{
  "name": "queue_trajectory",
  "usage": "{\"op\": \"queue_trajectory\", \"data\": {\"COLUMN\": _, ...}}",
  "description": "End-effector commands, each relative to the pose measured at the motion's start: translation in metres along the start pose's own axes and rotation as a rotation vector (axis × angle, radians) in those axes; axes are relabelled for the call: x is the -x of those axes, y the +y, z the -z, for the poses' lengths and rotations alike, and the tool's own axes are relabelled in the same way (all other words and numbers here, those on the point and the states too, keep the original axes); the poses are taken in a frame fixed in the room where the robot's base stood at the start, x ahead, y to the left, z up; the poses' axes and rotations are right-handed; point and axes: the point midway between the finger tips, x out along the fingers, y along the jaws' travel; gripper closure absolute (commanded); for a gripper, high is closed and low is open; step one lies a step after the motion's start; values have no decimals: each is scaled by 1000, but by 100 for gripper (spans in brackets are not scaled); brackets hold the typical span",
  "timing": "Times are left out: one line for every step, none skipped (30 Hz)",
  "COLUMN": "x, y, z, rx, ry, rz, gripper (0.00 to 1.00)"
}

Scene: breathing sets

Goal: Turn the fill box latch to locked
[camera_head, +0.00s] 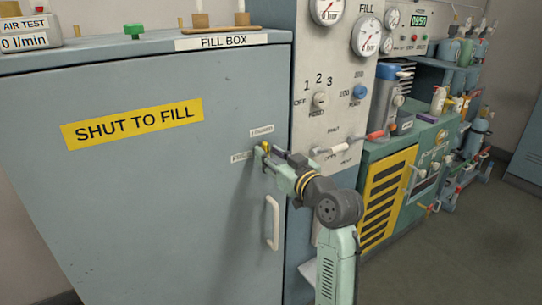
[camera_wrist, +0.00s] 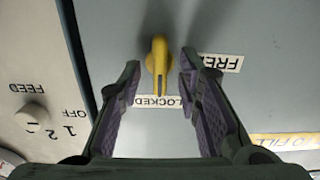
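The yellow fill box latch (camera_wrist: 158,62) is between my gripper's fingers in the wrist view. Its lever lies along the gap, with its lower end at the LOCKED label (camera_wrist: 166,101). The FREE label (camera_wrist: 223,62) is off to the right. My gripper (camera_wrist: 159,66) is open, one finger on each side of the latch, with visible gaps on both sides. In the head view my gripper (camera_head: 270,153) is at the door, and the latch (camera_head: 264,147) shows as a small yellow piece, partly hidden by the fingers.
The fill box door (camera_head: 130,200) is flush in its frame, with a white handle (camera_head: 272,222) below my gripper. Open floor (camera_head: 450,255) lies at lower right.

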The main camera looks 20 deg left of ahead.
Motion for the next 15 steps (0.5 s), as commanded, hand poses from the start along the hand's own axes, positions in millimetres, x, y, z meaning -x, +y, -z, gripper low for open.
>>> {"op": "queue_trajectory", "data": {"x": 0, "y": 0, "z": 0, "rx": 0, "ry": 0, "rz": 0, "gripper": 69}}
{"op": "queue_trajectory", "data": {"x": 1, "y": 0, "z": 0, "rx": 0, "ry": 0, "rz": 0, "gripper": 69}}
{"op": "queue_trajectory", "data": {"x": 2, "y": 0, "z": 0, "rx": 0, "ry": 1, "rz": -1, "gripper": 69}}
{"op": "queue_trajectory", "data": {"x": 4, "y": 0, "z": 0, "rx": 0, "ry": 1, "rz": -1, "gripper": 69}}
{"op": "queue_trajectory", "data": {"x": 7, "y": 0, "z": 0, "rx": 0, "ry": 2, "rz": -1, "gripper": 69}}
{"op": "queue_trajectory", "data": {"x": 12, "y": 0, "z": 0, "rx": 0, "ry": 2, "rz": -1, "gripper": 69}}
{"op": "queue_trajectory", "data": {"x": 16, "y": 1, "z": 0, "rx": -1, "ry": 1, "rz": -1, "gripper": 69}}
{"op": "queue_trajectory", "data": {"x": 22, "y": 1, "z": 0, "rx": -1, "ry": 1, "rz": -3, "gripper": 69}}
{"op": "queue_trajectory", "data": {"x": 30, "y": 1, "z": 0, "rx": 0, "ry": 2, "rz": -4, "gripper": 69}}
{"op": "queue_trajectory", "data": {"x": 36, "y": 1, "z": 0, "rx": 0, "ry": 2, "rz": -4, "gripper": 69}}
{"op": "queue_trajectory", "data": {"x": 43, "y": 1, "z": 0, "rx": 0, "ry": 2, "rz": -4, "gripper": 69}}
{"op": "queue_trajectory", "data": {"x": 52, "y": 2, "z": 0, "rx": -1, "ry": 2, "rz": -5, "gripper": 69}}
{"op": "queue_trajectory", "data": {"x": 58, "y": 1, "z": 0, "rx": 0, "ry": 2, "rz": -3, "gripper": 69}}
{"op": "queue_trajectory", "data": {"x": 65, "y": 1, "z": 0, "rx": 1, "ry": 1, "rz": -4, "gripper": 69}}
{"op": "queue_trajectory", "data": {"x": 74, "y": 2, "z": 0, "rx": 0, "ry": 2, "rz": -5, "gripper": 69}}
